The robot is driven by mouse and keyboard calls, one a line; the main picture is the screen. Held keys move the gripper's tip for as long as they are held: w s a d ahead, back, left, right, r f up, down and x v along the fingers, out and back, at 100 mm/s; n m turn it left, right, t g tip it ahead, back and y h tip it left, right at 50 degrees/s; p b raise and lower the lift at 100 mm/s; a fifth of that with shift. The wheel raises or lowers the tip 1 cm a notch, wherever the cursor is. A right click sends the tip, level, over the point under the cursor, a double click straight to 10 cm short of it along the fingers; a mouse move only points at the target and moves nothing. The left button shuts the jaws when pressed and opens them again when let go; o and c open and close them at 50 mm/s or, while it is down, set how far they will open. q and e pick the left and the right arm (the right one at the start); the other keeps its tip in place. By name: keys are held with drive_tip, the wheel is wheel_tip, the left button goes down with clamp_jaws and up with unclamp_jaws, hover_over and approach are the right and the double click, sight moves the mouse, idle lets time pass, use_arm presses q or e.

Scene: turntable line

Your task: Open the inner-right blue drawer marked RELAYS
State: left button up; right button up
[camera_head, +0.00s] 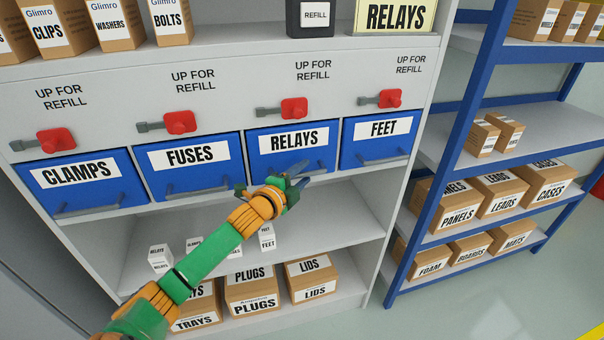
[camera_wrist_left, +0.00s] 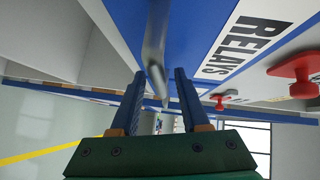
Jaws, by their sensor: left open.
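The blue RELAYS drawer (camera_head: 293,146) is the third of the row in the head view, its front flush with its neighbours, so it appears closed. Its front also shows in the left wrist view (camera_wrist_left: 195,35). A grey bar handle (camera_wrist_left: 156,45) runs along the drawer's lower front. My left gripper (camera_head: 288,183) is at this handle, with its arm coming up from the lower left. In the left wrist view its dark blue fingers (camera_wrist_left: 160,100) are open, one on either side of the bar's line, with gaps visible. Contact cannot be told. My right gripper is not in view.
CLAMPS (camera_head: 84,182), FUSES (camera_head: 190,162) and FEET (camera_head: 380,138) drawers flank it. Red levers (camera_head: 293,108) sit above the drawers. Small white boxes (camera_head: 266,237) stand on the shelf below, cartons (camera_head: 252,291) beneath. A blue-framed rack (camera_head: 455,150) stands to the right.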

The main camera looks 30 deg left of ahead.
use_arm(q)
drive_tip(key=shift+c, duration=0.2)
clamp_jaws()
idle(1.1)
